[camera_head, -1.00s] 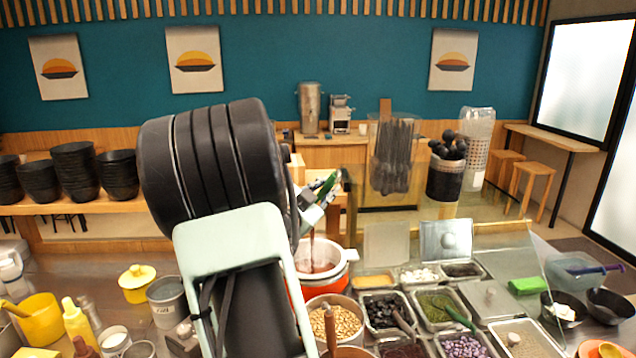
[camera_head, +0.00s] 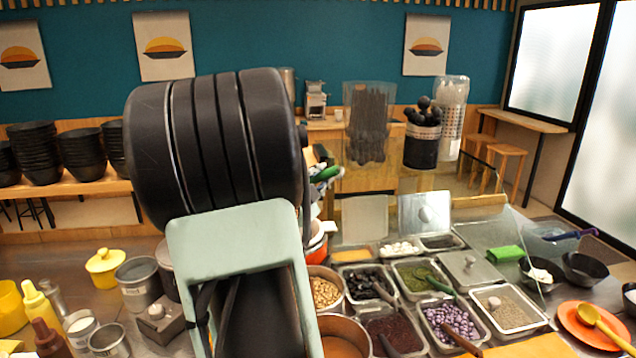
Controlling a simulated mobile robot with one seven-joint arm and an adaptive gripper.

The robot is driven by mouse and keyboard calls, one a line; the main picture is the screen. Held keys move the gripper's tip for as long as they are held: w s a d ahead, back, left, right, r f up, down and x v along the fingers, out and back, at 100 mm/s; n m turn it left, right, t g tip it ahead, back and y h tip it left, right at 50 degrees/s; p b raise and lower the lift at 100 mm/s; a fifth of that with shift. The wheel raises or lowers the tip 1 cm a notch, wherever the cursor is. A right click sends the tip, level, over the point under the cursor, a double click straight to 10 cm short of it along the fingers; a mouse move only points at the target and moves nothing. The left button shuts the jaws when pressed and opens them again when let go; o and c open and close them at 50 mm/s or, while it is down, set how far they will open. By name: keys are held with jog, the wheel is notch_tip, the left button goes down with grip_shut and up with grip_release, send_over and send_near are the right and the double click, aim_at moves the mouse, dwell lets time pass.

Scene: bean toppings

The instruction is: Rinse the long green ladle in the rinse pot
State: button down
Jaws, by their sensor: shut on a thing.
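My gripper (camera_head: 317,188) shows only in part at the right of my large dark arm link. It is shut on the green handle of the long green ladle (camera_head: 326,174). The ladle's lower part is hidden behind my arm. A red-orange pot (camera_head: 317,246) sits just below my gripper, mostly hidden by my arm. A grey metal pot (camera_head: 137,283) with a label that I cannot read stands on the counter at the left, well apart from my gripper. I cannot tell for sure which vessel is the rinse pot.
Topping trays, including a green one (camera_head: 422,276) with a green-handled spoon, fill the counter at the right. A glass guard (camera_head: 500,240) stands over them. A yellow lidded pot (camera_head: 105,268) and bottles stand at the left. A bean pot (camera_head: 325,290) is close to my arm.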

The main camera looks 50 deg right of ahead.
jog(key=s+f+m+b, duration=0.3)
jog(key=f+b, duration=0.4)
jog(key=b, duration=0.7)
jog(key=shift+d+m, duration=0.4)
jog(key=shift+m, duration=0.5)
jog(key=shift+f, duration=0.1)
